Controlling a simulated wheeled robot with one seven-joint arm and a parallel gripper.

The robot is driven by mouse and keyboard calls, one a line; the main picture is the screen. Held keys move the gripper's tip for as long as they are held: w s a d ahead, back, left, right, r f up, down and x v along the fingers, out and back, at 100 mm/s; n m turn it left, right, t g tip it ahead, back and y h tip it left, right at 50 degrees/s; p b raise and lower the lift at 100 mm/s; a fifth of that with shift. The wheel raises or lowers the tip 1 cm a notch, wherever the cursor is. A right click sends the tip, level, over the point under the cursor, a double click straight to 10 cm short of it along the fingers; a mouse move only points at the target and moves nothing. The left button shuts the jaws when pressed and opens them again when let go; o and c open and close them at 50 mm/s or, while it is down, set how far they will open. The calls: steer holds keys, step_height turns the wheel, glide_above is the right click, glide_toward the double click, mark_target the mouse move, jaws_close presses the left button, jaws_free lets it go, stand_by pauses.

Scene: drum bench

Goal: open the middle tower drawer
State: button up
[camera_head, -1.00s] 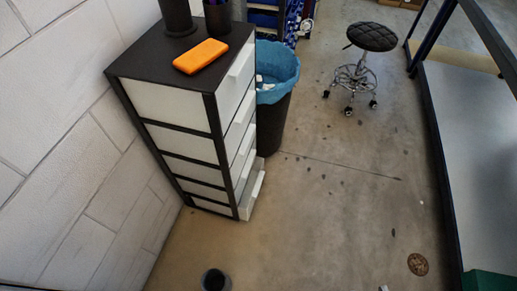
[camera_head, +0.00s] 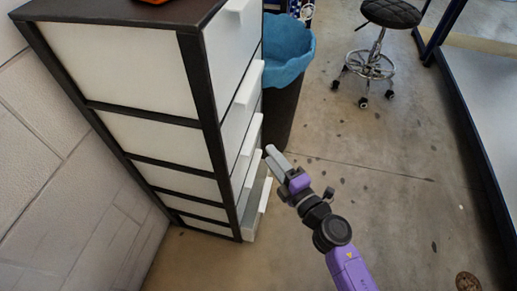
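The drawer tower (camera_head: 205,120) has a black frame, pale side panels and white drawer fronts with ledge-like handles facing right. The middle drawer (camera_head: 250,140) appears closed, with its handle sticking out; I see its front only at a steep angle. A lower drawer (camera_head: 257,211) stands partly pulled out. My gripper (camera_head: 272,157) is just right of the tower's front, close to the middle handle in the picture and above the open lower drawer. I see no clear contact. Its grey fingers overlap in this view, so whether they are apart is unclear.
A black bin (camera_head: 284,100) with a blue liner stands behind the tower's front side. A black stool (camera_head: 372,62) on casters is farther back. A wall (camera_head: 60,190) is close on the left. The floor (camera_head: 400,210) right of the tower is open, up to a dark-framed bench (camera_head: 490,95).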

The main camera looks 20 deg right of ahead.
steer(key=w+a, duration=0.1)
steer(key=w, duration=0.7)
steer(key=shift+w+b, duration=0.2)
steer(key=shift+b, duration=0.15)
steer(key=shift+f, duration=0.1)
jaws_close()
steer(key=shift+f, duration=0.1)
